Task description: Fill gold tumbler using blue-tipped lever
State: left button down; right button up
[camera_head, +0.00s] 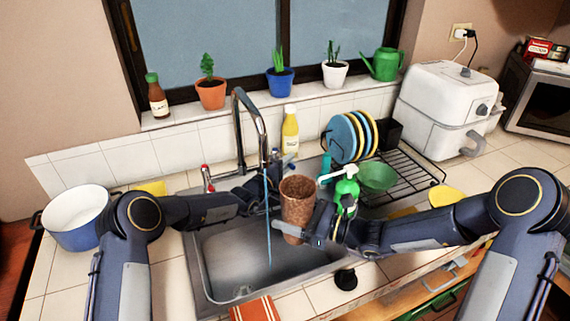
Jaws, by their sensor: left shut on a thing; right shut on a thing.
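The gold tumbler (298,200), brownish and speckled, is upright over the sink (225,262). My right gripper (296,232) is shut on its lower part from the right. A thin blue stream of water (268,225) falls from the tall faucet (240,115) into the sink, just left of the tumbler and apart from it in the picture. My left gripper (272,184) is shut at the faucet's right side, on the blue-tipped lever (289,165); the fingers hide much of the contact. The red-tipped lever (206,174) stands on the left side.
A green soap bottle (346,192) stands close behind my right gripper. A dish rack (405,182) with plates and a green bowl (377,176) is to the right. A blue-white pot (76,220) sits at left.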

pick_arm(q)
jog(key=shift+w+d+n+t+y, duration=0.2)
jog(key=shift+d+n+t+y, duration=0.45)
jog(key=shift+y, duration=0.25)
jog(key=shift+w+n+t+y, duration=0.2)
jog(key=shift+n+t+y, duration=0.15)
jog(key=shift+n+y, duration=0.15)
jog(key=c, duration=1.4)
grip_release()
jog(key=shift+o, duration=0.2)
jog(key=shift+a, duration=0.1)
